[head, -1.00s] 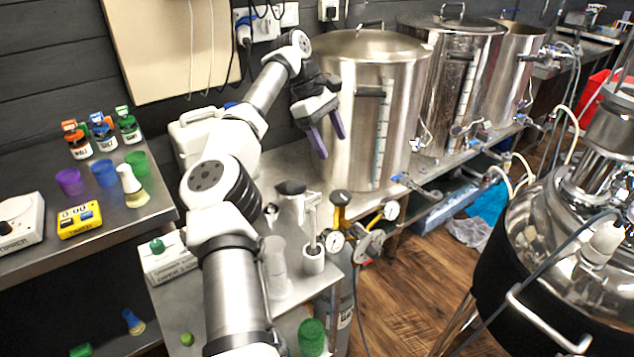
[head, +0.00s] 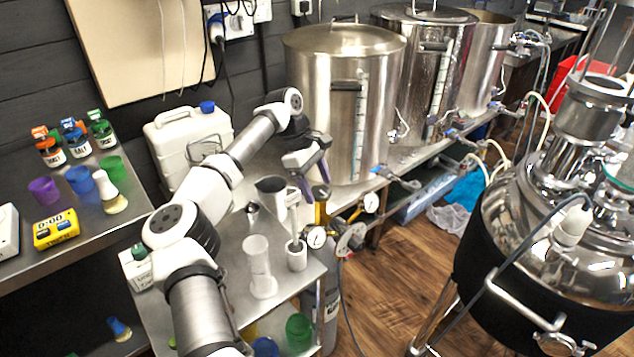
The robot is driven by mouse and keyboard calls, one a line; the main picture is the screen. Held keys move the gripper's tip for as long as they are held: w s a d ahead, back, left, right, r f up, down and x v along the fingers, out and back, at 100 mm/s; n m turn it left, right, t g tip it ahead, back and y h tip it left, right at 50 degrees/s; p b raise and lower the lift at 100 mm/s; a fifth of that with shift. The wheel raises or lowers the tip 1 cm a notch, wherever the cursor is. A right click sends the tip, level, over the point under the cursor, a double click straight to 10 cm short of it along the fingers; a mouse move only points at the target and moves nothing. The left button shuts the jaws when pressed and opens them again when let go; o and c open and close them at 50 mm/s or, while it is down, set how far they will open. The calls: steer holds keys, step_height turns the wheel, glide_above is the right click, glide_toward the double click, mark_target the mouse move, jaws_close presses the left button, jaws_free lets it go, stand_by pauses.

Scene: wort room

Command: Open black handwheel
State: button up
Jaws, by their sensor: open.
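I cannot clearly make out a black handwheel. A grey gas cylinder (head: 328,290) stands by the steel bench's right end, with a yellow valve body (head: 322,208) on top. Beside the valve are a round metal regulator (head: 351,238) and two gauges, one low left (head: 316,237) and one to the right (head: 371,202). My gripper (head: 318,190) is open and empty, with its purple fingers pointing down. Its fingertips overlap the top of the yellow valve in the picture. I cannot tell whether they touch it.
A steel bench (head: 240,262) holds a white jerrycan (head: 183,142), a clear cylinder (head: 260,268) and a stirrer-like stand (head: 297,252). Large steel kettles (head: 343,75) stand behind the valve. A steel tank (head: 560,235) is at right. Wooden floor (head: 405,285) is free between.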

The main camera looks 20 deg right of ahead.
steer(key=shift+s+d+f, duration=0.1)
steer(key=shift+f, duration=0.2)
steer(key=c, duration=1)
steer(key=shift+o, duration=0.2)
